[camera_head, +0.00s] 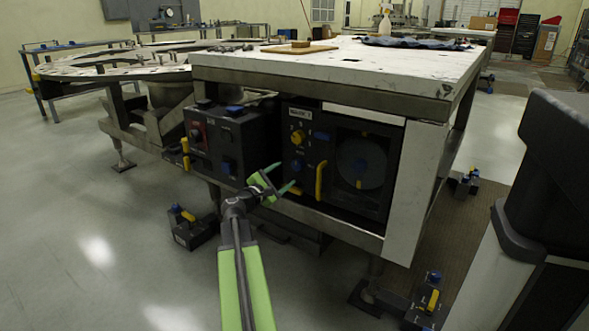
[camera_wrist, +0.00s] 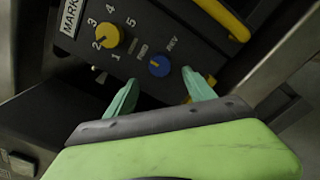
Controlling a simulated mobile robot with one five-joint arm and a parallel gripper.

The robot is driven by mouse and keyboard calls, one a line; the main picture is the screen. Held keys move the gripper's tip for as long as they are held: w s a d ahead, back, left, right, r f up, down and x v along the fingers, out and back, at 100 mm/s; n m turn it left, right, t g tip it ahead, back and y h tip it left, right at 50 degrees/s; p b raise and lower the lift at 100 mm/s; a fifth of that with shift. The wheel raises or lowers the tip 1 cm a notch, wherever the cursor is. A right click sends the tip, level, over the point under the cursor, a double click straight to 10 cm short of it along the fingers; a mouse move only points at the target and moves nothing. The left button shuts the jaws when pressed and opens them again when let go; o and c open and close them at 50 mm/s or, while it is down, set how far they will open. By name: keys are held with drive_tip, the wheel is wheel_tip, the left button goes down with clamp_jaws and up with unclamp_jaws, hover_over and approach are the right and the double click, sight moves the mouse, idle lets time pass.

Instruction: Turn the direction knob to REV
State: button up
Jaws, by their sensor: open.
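The direction knob (camera_wrist: 159,66) is a round blue knob on a dark panel in the wrist view. The FWD label is at its upper left and the REV label at its upper right. Its pointer is too small to read surely. It also shows as a small blue spot in the head view (camera_head: 297,166). My gripper (camera_wrist: 160,76) is open, with its two pale green fingers either side of the knob in the picture. No contact shows, and the depth gap is unclear. In the head view my gripper (camera_head: 285,176) is in front of the panel, just below and left of the knob.
A yellow numbered knob (camera_wrist: 107,37) sits beside the blue one. A yellow handle (camera_head: 320,180) stands out right of the panel. A dark control box (camera_head: 228,145) is on the left. The white tabletop (camera_head: 345,62) overhangs above. Open floor lies in front.

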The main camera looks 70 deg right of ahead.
sight(296, 166)
drive_tip(key=x, duration=0.7)
drive_tip(key=shift+d, duration=0.15)
drive_tip(key=c, duration=1.4)
drive_tip(key=shift+o, duration=0.2)
